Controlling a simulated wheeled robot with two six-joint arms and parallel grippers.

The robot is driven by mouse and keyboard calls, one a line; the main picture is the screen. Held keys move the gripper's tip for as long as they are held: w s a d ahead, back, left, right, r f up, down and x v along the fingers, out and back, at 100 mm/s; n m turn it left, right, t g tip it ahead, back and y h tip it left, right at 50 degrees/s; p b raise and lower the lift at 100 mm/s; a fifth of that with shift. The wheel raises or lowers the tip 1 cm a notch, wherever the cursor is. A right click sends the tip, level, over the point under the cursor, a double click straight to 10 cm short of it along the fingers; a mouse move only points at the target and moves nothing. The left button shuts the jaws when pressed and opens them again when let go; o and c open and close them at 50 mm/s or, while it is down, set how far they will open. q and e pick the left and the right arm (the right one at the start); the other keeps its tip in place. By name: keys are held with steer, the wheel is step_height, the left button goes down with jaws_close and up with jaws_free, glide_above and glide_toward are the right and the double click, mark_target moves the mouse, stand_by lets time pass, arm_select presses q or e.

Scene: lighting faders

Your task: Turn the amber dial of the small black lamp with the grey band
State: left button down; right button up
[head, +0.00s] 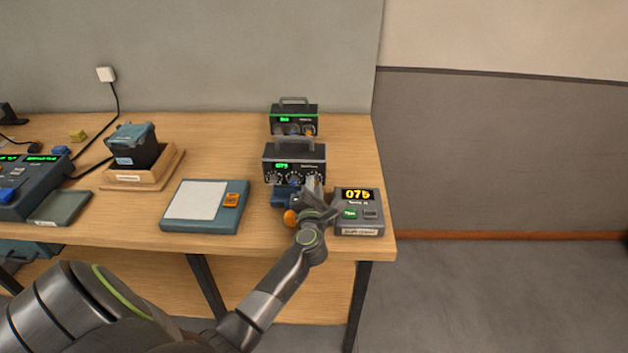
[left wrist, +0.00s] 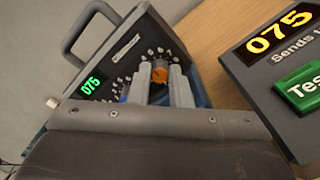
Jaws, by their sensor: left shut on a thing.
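The small black lamp with the grey band (head: 294,152) stands near the right end of the table, with a handle on top and a green readout of 075. Its front also shows in the left wrist view (left wrist: 120,62), tilted. The amber dial (left wrist: 160,74) is on its front among white scale marks. My left gripper (head: 313,186) is in front of the lamp. In the left wrist view its two fingers (left wrist: 160,82) are shut on the amber dial, one on each side. In the head view my gripper hides the dial. My right gripper is not in view.
A similar black unit with a green band (head: 283,111) stands behind. A grey box (head: 358,228) with an amber 075 display and a green button is close on the right. A blue pad with a white top (head: 240,210) lies left. An orange thing (head: 290,217) is beside my gripper.

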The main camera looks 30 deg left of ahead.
arm_select(q)
steer(key=shift+m+p, duration=1)
steer(key=shift+m, duration=0.2)
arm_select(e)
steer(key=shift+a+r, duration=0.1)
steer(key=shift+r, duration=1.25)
arm_select(q)
steer(key=c, duration=1.3)
jaws_free()
steer(key=shift+s+d, duration=0.1)
steer(key=shift+b+v, duration=1)
steer(key=shift+v, duration=7.6)
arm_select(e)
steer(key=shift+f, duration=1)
arm_select(q)
steer(key=shift+d+f, duration=0.1)
